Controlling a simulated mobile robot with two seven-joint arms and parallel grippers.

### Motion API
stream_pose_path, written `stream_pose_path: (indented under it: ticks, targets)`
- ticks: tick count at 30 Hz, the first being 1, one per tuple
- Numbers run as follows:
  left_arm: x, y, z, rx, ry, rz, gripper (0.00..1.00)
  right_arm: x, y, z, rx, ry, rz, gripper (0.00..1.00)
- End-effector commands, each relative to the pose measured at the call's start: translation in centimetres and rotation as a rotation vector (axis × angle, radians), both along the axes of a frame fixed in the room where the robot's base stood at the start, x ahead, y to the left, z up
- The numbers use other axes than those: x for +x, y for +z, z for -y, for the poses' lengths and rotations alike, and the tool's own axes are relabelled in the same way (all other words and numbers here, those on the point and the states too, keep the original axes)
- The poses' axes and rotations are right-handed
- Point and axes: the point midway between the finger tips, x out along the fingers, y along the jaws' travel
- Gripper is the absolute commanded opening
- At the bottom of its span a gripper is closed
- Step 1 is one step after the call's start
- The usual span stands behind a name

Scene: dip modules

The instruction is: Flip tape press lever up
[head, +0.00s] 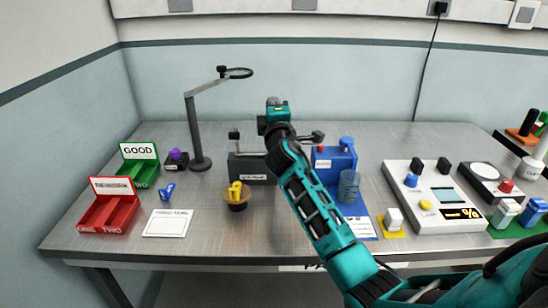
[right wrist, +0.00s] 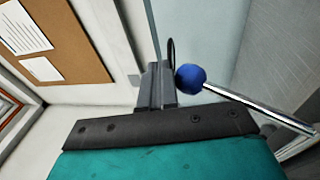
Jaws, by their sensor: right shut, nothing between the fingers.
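A blue ball knob (right wrist: 190,78) on a shiny metal rod (right wrist: 260,108) shows in the right wrist view. The rod slopes down to the right from the ball. My right gripper (right wrist: 157,88) is shut and empty, with its fingers just left of the ball. I cannot tell whether they touch it. In the head view my right arm reaches over the table and hides part of what stands behind it. A blue machine (head: 322,164) with a blue knob (head: 346,141) stands right of the arm. My left gripper is not in view.
A dark box (head: 248,170) stands left of my arm. A magnifier stand (head: 197,130), red bin (head: 108,210) and green bin (head: 140,165) are further left. A white control panel (head: 430,195) is at the right.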

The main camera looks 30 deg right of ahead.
Motion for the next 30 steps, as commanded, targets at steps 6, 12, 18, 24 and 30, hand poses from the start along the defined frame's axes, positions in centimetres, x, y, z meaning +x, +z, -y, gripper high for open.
stream_pose_path:
  ticks: [6, 12, 18, 24, 30]
  targets:
    - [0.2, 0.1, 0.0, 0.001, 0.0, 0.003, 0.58, 0.0, 0.0, 0.0, 0.0, 0.0, -0.001, 0.0]
    - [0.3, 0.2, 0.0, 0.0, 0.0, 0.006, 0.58, 0.0, 0.0, 0.0, 0.0, 0.0, -0.001, 0.0]
    - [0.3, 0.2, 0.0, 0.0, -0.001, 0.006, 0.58, -0.1, 0.0, 0.0, 0.0, 0.0, -0.001, 0.0]
    - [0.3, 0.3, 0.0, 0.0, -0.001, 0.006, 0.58, -1.6, -0.4, -0.8, 0.0, 0.002, -0.001, 0.0]
    - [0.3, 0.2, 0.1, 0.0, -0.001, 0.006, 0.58, -5.0, -1.0, -2.3, 0.002, 0.001, -0.001, 0.0]
